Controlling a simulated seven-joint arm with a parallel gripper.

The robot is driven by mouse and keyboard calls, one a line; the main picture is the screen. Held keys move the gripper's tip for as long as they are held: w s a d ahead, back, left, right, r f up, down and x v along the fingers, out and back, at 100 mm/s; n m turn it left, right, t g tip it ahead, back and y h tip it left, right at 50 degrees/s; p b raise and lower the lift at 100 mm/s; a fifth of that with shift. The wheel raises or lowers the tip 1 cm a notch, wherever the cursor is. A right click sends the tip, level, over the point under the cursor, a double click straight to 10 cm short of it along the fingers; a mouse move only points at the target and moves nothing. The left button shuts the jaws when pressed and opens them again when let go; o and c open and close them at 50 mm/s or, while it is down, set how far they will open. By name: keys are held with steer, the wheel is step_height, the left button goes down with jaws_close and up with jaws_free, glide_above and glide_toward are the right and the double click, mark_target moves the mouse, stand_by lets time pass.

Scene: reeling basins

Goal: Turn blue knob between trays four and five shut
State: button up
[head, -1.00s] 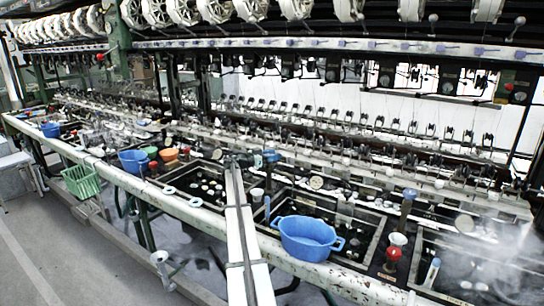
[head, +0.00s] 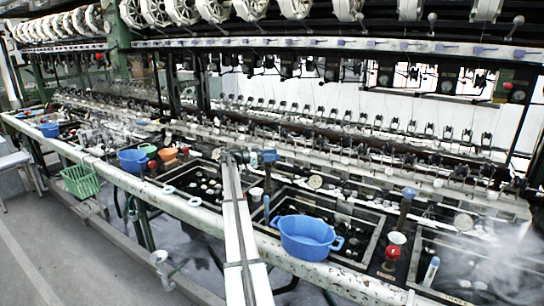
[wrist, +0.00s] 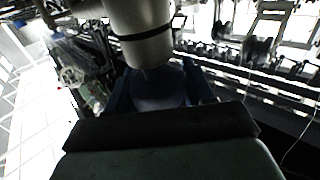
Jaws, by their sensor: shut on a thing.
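The blue knob (head: 269,156) sits on top of a short post between two dark trays, near the middle of the head view. My gripper (head: 257,157) reaches it from the left and is shut on it, with the arm stretched out from the bottom of the picture. In the wrist view a dim blue shape, the knob (wrist: 160,92), lies between blue-edged sides under a silver cylinder. The gripper's hold and the knob's exact angle are partly hidden and dark there.
A blue tub (head: 307,237) stands on the front edge, right of my arm. Another blue-topped post (head: 408,194) and a red knob (head: 396,239) stand further right. Steam rises at the far right. A blue bowl (head: 133,160) and green basket (head: 82,181) are at left.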

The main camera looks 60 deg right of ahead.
steer(key=o, duration=1)
steer(key=shift+c, duration=0.2)
steer(key=shift+w, duration=0.1)
steer(key=v, duration=1.3)
steer(key=shift+w+a, duration=0.2)
steer(key=shift+a, duration=0.1)
